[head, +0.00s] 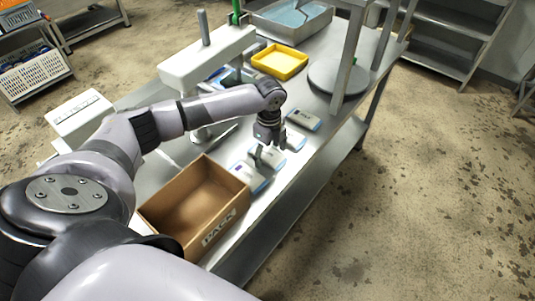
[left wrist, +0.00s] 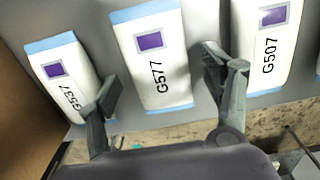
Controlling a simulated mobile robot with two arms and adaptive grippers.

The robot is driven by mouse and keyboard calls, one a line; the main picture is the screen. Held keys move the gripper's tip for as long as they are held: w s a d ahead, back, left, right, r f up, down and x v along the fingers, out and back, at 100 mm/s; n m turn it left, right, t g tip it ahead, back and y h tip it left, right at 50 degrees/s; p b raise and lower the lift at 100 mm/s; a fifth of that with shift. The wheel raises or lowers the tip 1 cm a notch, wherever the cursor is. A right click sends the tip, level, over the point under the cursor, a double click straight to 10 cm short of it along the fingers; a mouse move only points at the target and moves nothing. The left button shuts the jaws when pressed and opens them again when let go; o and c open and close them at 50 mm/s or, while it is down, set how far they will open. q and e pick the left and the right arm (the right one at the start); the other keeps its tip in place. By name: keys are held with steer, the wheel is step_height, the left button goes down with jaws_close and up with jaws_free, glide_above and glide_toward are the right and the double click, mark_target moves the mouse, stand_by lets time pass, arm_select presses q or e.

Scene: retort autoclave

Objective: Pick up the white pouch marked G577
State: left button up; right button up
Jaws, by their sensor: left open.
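The white pouch marked G577 (left wrist: 152,65) lies flat in the middle of the left wrist view, with blue ends and a purple square. In the head view, the pouch under my gripper (head: 270,157) appears to be it, partly hidden. My left gripper (head: 268,150) is open and empty above the pouches. In the left wrist view its fingers (left wrist: 162,70) stand on either side of G577's lower half. The left finger overlaps the edge of pouch G537 (left wrist: 65,72); the right finger is between G577 and pouch G507 (left wrist: 268,45). Contact with G577 cannot be told.
An open, empty cardboard carton marked PACK (head: 219,229) stands on the steel table, close to the pouch row. Another pouch (head: 303,120) lies farther back. A yellow tray (head: 279,62) and a round grey plate (head: 338,80) are behind. The table's long edge runs close to the pouches.

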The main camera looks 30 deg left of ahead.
arm_select(q)
steer(key=c, duration=1.3)
steer(key=shift+r, duration=0.1)
